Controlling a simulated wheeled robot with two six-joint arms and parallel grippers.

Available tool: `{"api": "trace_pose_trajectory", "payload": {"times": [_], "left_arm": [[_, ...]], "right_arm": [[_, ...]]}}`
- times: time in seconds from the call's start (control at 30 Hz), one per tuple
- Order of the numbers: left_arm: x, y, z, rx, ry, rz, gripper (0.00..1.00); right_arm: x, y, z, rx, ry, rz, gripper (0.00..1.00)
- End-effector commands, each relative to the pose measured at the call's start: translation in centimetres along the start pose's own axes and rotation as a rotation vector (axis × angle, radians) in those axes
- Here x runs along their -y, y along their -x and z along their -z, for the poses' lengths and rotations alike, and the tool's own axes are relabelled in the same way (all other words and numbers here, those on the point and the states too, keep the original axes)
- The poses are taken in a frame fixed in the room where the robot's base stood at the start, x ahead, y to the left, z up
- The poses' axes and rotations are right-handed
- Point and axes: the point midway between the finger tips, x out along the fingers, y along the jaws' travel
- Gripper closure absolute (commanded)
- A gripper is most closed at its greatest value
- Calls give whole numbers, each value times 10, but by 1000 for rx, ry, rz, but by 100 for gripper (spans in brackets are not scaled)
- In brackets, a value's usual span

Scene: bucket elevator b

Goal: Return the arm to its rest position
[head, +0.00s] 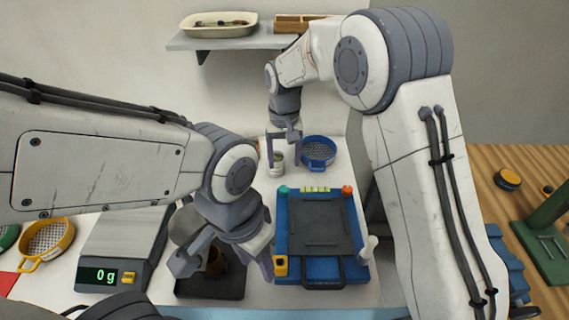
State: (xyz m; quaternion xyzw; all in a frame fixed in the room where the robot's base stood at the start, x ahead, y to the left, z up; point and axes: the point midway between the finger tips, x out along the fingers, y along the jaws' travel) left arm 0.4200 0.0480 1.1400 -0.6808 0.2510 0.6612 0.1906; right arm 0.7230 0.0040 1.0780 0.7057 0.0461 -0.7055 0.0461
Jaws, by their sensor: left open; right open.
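My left gripper (226,267) is open at the lower middle of the head view, its fingers pointing down above a dark square base (208,287). A brown cup-like thing (215,263) shows between its fingers, partly hidden; I cannot tell whether they touch. My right gripper (283,155) is open near the back of the table, fingers down. A small whitish jar (277,167) shows between or just behind its fingers; contact cannot be told. My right arm (415,160) reaches in from the right, across the view.
A blue tray-like device (350,268) with a black handle lies right of my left gripper. A blue sieve (318,150) is beside my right gripper. A scale (108,275) reading 0 g and a yellow sieve (47,241) are left. A shelf (190,40) hangs behind.

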Motion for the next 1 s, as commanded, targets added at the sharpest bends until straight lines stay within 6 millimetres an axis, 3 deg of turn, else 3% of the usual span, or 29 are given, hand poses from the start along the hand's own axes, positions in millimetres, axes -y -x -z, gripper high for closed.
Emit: {"api": "trace_pose_trajectory", "payload": {"times": [0.33, 0.47, 0.57, 0.73, 0.9, 1.0], "left_arm": [[0, 0, 0, 0, 0, 0, 50], [0, 0, 0, 0, 0, 0, 50], [0, 0, 0, 0, 0, 0, 50], [0, 0, 0, 0, 0, 0, 50], [0, 0, 0, 0, 0, 0, 50], [0, 0, 0, 0, 0, 0, 50]], "right_arm": [[0, 0, 0, 0, 1, 0, 31], [6, 11, -15, -3, 27, 5, 31], [14, 31, -46, -9, 84, 16, 31], [22, 64, -133, -20, 227, 40, 31], [13, 74, -222, -30, 368, 63, 31], [3, 71, -262, -32, 431, 74, 31]]}}
